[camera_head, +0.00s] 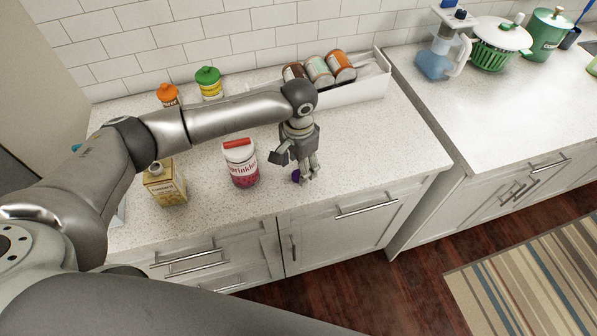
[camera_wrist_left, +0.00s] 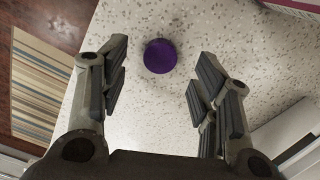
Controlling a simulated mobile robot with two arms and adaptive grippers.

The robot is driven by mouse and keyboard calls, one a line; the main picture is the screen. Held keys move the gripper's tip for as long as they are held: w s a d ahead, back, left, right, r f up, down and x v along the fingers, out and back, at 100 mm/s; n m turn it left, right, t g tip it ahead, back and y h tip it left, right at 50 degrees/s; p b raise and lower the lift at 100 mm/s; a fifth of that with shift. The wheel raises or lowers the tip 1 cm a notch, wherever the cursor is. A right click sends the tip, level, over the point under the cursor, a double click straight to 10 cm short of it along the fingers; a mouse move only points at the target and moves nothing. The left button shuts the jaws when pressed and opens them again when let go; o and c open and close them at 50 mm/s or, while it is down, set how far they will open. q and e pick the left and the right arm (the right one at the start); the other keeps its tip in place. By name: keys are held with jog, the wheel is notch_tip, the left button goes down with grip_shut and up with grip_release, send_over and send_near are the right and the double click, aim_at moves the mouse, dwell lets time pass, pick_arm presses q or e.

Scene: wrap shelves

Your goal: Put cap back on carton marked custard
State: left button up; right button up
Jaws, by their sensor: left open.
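The yellow custard carton (camera_head: 165,186) stands upright on the counter at the left, with a pale spout on its top. A small purple cap (camera_head: 295,176) lies on the counter near the front edge, partly hidden by my left gripper. It shows as a round purple disc in the left wrist view (camera_wrist_left: 160,56). My left gripper (camera_head: 297,172) points down over the cap; in the left wrist view its fingers (camera_wrist_left: 160,88) are spread open, with the cap between and slightly beyond the tips, untouched. My right gripper is not in view.
A sprinkles jar (camera_head: 241,164) with a red-topped lid stands between carton and gripper. Orange-capped (camera_head: 168,94) and green-capped (camera_head: 209,83) bottles stand behind my arm. A white bin (camera_head: 352,91) of jars sits at the back.

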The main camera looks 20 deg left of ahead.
aim_at(298, 176)
pick_arm(q)
jog(key=shift+f, duration=1.4)
jog(key=c, duration=0.8)
